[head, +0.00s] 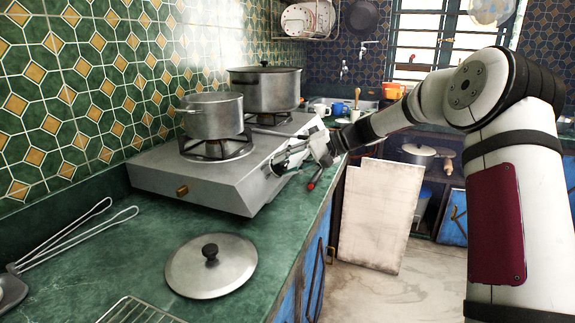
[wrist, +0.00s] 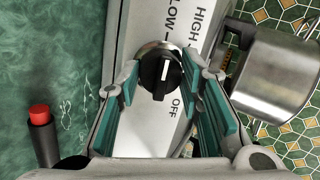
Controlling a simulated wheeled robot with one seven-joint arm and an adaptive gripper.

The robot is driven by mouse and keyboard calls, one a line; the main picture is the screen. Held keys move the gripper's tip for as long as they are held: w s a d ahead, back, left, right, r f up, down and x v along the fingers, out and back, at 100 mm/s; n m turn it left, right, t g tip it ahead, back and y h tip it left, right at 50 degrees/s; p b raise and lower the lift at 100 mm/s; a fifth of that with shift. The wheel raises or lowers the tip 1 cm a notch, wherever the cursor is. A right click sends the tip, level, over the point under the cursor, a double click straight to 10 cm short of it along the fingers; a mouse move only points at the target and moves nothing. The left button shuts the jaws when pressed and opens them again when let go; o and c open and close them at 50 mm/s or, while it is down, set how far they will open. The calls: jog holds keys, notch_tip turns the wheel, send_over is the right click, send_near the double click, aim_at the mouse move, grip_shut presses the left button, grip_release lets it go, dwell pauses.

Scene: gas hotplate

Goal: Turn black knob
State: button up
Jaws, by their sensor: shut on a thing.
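The black knob (wrist: 160,72) with a silver base sits on the hotplate's sloped front panel in the wrist view. A white line marks its face, and the labels HIGH, LOW and OFF are printed beside it. My gripper (wrist: 161,80) has its teal-padded fingers on either side of the knob, shut on it. In the head view my gripper (head: 291,158) is at the front of the gas hotplate (head: 190,182) and hides the knob.
A small pot (head: 213,115) and a larger lidded pot (head: 264,90) stand on the burners. A loose lid (head: 211,266) and tongs (head: 75,238) lie on the green counter (head: 130,240). A red-tipped black object (wrist: 40,135) lies near my gripper.

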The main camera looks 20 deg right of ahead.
jog(key=o, duration=1.2)
jog(key=shift+c, duration=0.2)
jog(key=v, duration=1.2)
